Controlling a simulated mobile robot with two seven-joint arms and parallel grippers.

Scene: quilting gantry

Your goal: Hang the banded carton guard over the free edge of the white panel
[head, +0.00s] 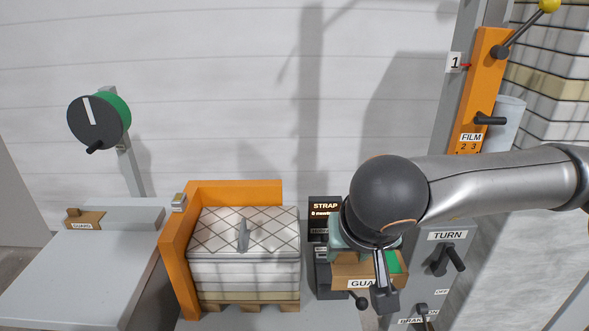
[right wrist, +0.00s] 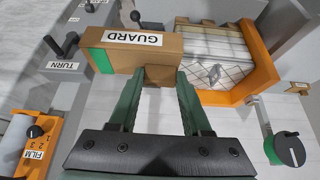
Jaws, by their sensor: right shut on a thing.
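My right gripper (head: 383,285) is shut on a brown carton guard with a green band at one end (head: 343,270). In the right wrist view the banded guard (right wrist: 150,55) sits across the fingertips (right wrist: 160,78), its GUARD label facing the camera. In the head view the arm and hand partly cover it. A white panel with diagonal quilting lines (head: 275,222) tops a stack on a wooden pallet; it also shows in the right wrist view (right wrist: 228,52). The banded guard is right of the stack, apart from it. My left gripper is out of view.
An orange corner frame (head: 235,190) borders the stack's back and left; its front and right look open. A grey fin (head: 243,235) stands on the panel. A second guard (head: 88,218) without a visible band sits on the left table (head: 80,270). The TURN post (head: 450,265) is at right.

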